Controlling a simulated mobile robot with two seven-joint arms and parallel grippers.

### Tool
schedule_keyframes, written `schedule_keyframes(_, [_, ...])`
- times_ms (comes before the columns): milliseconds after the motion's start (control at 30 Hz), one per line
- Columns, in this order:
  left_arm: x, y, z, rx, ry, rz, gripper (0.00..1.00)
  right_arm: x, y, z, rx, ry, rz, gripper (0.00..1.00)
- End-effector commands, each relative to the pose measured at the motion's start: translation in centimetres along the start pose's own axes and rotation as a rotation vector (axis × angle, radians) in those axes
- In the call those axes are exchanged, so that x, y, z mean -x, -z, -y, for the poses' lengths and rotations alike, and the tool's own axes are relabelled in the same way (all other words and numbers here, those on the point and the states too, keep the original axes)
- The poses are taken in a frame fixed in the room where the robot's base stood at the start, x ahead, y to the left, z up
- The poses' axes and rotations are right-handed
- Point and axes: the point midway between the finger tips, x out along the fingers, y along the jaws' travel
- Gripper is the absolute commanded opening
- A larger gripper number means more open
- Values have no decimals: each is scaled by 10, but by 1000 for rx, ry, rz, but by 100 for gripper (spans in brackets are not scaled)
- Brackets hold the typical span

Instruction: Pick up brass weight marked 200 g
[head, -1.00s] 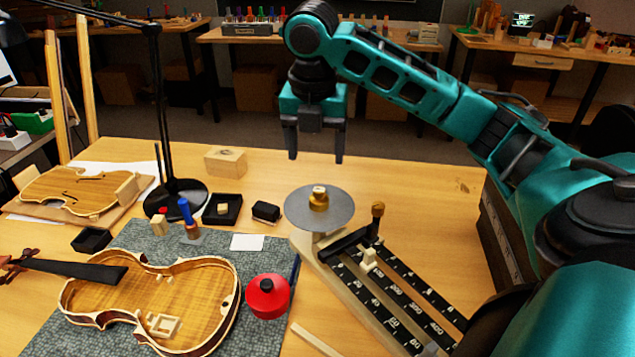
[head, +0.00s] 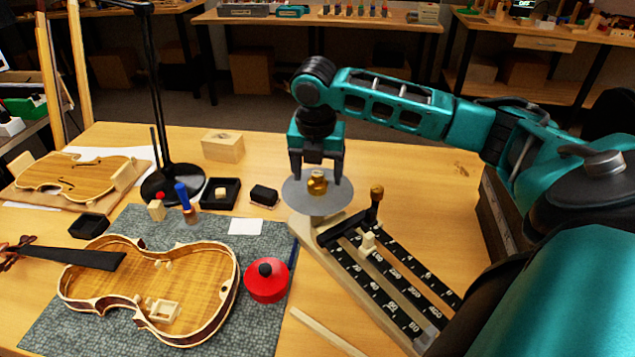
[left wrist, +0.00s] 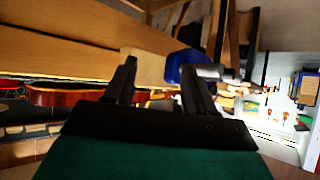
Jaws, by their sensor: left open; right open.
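A small brass weight (head: 317,183) stands on the round grey pan (head: 318,205) of the scale. Its marking is too small to read. My right gripper (head: 319,180) is open above the pan, its two fingers pointing down on either side of the weight. I cannot tell whether either finger touches it. My left gripper is not in the head view. In the left wrist view my left gripper (left wrist: 160,75) is open, and a blue object with a metal end shows between and beyond its fingers, apparently not held.
The scale's beam with black number strips (head: 390,280) runs to the lower right, with a brass knob (head: 376,192) close beside the pan. A red pot (head: 267,283), a violin body (head: 140,290) and a black lamp base (head: 174,187) are to the left. The table right of the pan is clear.

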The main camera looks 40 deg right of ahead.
Motion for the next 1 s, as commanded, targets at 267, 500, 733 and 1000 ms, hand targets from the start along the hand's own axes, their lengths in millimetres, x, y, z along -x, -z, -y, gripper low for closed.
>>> schedule_keyframes(267, [0, 1, 0, 0, 0, -1, 55, -16, 1, 0, 2, 0, 0, 73])
schedule_keyframes(500, [-1, 3, 0, -1, 0, -5, 55, -15, 1, 0, 2, 0, 0, 60])
schedule_keyframes(733, [-2, 4, 0, -2, 0, -9, 55, -15, 1, -1, 2, -1, 0, 38])
schedule_keyframes(1000, [-2, 4, 0, -2, -1, -8, 55, -15, 1, -1, 2, -1, 0, 13])
